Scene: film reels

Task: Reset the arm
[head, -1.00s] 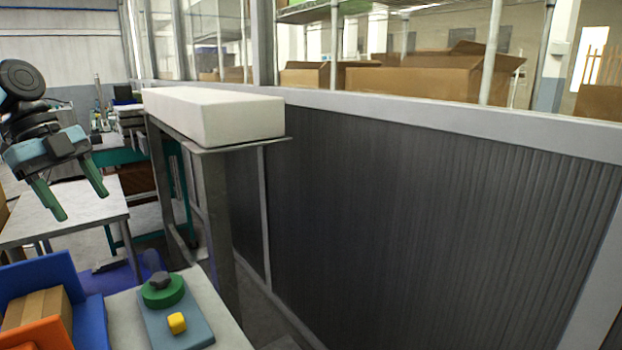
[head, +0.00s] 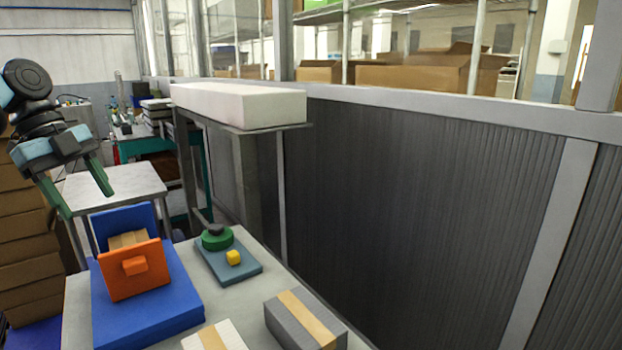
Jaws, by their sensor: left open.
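My left gripper (head: 78,200) hangs at the left of the head view, with its two green fingers spread apart and pointing down. Nothing shows between the fingers. It is in the air, above and to the left of the blue stand with the orange plate (head: 135,270). My right gripper is out of view.
Stacked cartons (head: 28,240) stand left. A white block (head: 238,104) lies on a tall stand.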

